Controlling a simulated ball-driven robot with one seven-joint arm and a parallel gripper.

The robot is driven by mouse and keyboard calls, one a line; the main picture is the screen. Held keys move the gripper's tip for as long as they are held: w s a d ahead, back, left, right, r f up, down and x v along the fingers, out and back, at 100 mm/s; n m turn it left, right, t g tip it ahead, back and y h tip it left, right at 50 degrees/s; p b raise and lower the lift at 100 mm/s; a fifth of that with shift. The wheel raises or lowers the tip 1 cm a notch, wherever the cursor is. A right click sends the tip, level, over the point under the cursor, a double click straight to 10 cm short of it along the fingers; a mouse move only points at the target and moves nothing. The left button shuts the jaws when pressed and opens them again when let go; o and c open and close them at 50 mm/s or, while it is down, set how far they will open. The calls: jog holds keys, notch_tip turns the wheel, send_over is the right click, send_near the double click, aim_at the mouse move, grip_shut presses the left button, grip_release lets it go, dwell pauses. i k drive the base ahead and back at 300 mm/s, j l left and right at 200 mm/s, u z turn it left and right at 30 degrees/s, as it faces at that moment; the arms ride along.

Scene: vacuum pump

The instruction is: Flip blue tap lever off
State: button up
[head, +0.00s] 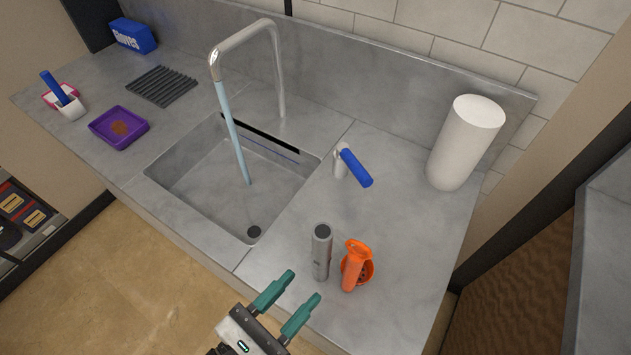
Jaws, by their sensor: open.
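The blue tap lever (356,168) sits on a short metal post (340,160) on the counter, right of the sink. It tilts down toward the right. The tall chrome faucet (279,70) arches over the sink (205,184), and a stream of water (232,130) falls from its spout into the basin. My gripper (305,285), with teal fingers, is open and empty at the counter's front edge. It is apart from the lever, which lies farther back.
A grey cylinder (321,255) and an orange tool (354,268) stand between my gripper and the lever. A paper towel roll (464,143) stands at the back right. Left of the sink are a purple tray (101,128), a ribbed mat (162,86) and a blue gloves box (133,36).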

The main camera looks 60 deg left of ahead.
aim_at(342, 149)
jog(key=u, duration=1.25)
